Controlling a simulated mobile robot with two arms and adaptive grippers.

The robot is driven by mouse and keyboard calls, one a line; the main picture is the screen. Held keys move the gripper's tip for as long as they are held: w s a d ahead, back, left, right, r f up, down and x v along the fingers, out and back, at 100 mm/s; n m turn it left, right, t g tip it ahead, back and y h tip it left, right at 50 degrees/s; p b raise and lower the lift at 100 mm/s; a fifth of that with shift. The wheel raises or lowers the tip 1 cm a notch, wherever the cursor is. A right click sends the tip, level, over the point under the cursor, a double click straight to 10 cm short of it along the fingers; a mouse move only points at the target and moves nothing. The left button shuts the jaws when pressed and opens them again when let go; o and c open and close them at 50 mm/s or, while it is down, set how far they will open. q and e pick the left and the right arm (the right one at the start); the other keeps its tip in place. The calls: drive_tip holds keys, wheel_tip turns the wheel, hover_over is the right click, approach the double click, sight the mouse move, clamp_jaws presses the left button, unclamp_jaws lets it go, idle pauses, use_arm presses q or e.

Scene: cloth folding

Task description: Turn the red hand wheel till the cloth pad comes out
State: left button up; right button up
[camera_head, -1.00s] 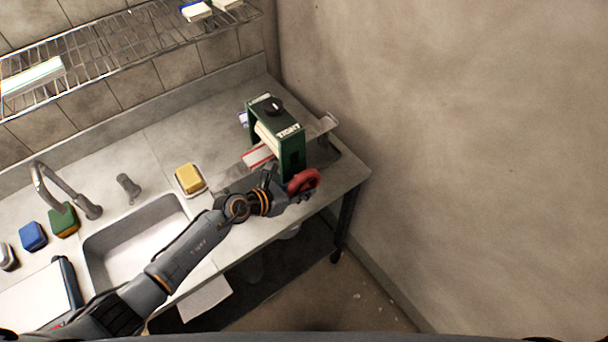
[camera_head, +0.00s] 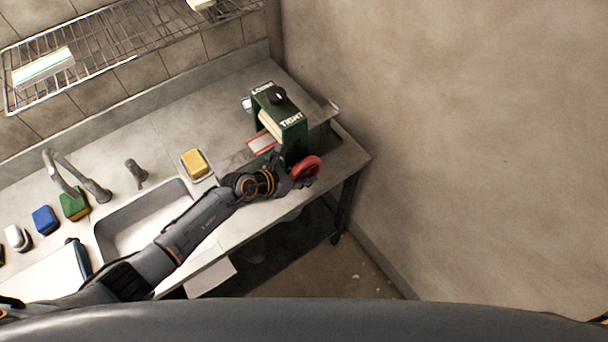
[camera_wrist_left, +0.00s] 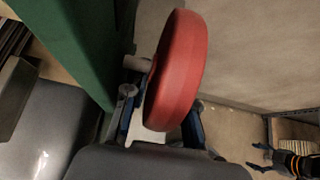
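The red hand wheel (camera_head: 306,167) sits on the near side of a green wringer (camera_head: 294,140) marked LOOSE and TIGHT. A flat white pad with red stripes (camera_head: 261,143), seemingly the cloth pad, sticks out at the wringer's left; the rest of it is hidden. My left gripper (camera_head: 291,176) is at the wheel. In the left wrist view the wheel's rim (camera_wrist_left: 178,70) stands between its two fingers; whether both press on it I cannot tell. My right gripper (camera_wrist_left: 259,156) shows small at that view's lower right, fingers apart and empty.
A yellow sponge (camera_head: 195,164) lies on the counter beside the sink (camera_head: 145,215). Green (camera_head: 74,205) and blue (camera_head: 45,220) sponges lie left of the sink. A wall (camera_head: 450,130) closes off the right. A wire shelf (camera_head: 120,45) hangs at the back.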

use_arm(q)
drive_tip(key=shift+a, duration=0.1)
drive_tip(key=v, duration=1.1)
drive_tip(key=shift+s+a+r, duration=0.2)
drive_tip(key=shift+a+r, duration=0.05)
